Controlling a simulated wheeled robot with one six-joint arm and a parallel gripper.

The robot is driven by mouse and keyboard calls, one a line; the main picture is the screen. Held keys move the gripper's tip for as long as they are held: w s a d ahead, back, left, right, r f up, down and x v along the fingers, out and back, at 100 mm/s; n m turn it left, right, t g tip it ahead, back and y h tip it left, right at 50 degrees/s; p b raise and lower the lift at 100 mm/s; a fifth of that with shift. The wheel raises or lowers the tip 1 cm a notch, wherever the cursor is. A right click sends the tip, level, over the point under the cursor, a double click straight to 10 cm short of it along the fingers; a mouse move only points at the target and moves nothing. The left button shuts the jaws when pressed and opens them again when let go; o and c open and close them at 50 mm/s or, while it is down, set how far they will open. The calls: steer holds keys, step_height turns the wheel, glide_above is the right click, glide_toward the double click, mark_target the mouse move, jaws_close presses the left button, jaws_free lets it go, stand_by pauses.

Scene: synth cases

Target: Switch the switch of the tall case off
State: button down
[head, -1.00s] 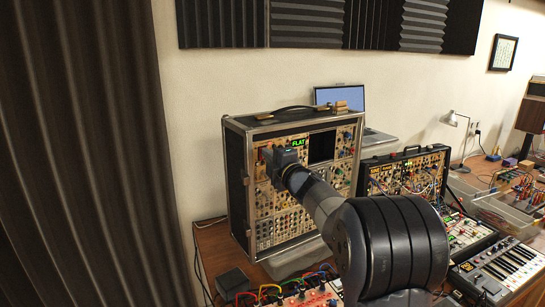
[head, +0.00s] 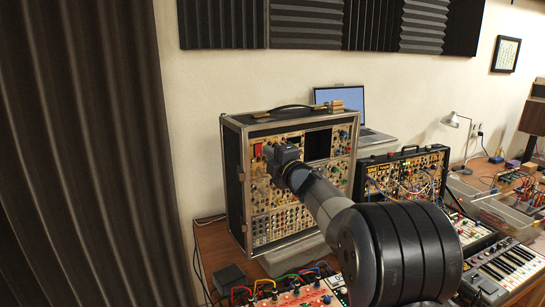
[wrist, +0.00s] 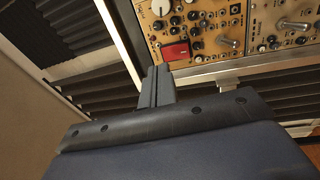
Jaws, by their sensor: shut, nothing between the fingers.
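The tall case (head: 232,178) stands upright on the table against the wall in the head view, its front full of tan modules. Its red switch (head: 257,150) is at the upper left of the front. The switch also shows in the wrist view (wrist: 176,51), just beyond the fingertips. My gripper (head: 268,153) is shut and empty, in front of the panel just right of the switch. In the wrist view my gripper's fingers (wrist: 158,70) are together, close to the switch; I cannot tell whether they touch it. No lit green text shows on the case.
A lower black case with cables (head: 410,170) stands to the right, with a laptop (head: 340,97) behind. A keyboard (head: 505,265) and a red module box with cables (head: 295,295) lie nearer. A small dark box (head: 229,277) sits at the table's left.

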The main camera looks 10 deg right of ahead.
steer(key=r+b+v, duration=0.1)
steer(key=r+v, duration=0.1)
steer(key=v, duration=0.8)
steer(key=shift+r+b, duration=0.2)
steer(key=shift+b, duration=0.2)
steer(key=shift+s, duration=0.15)
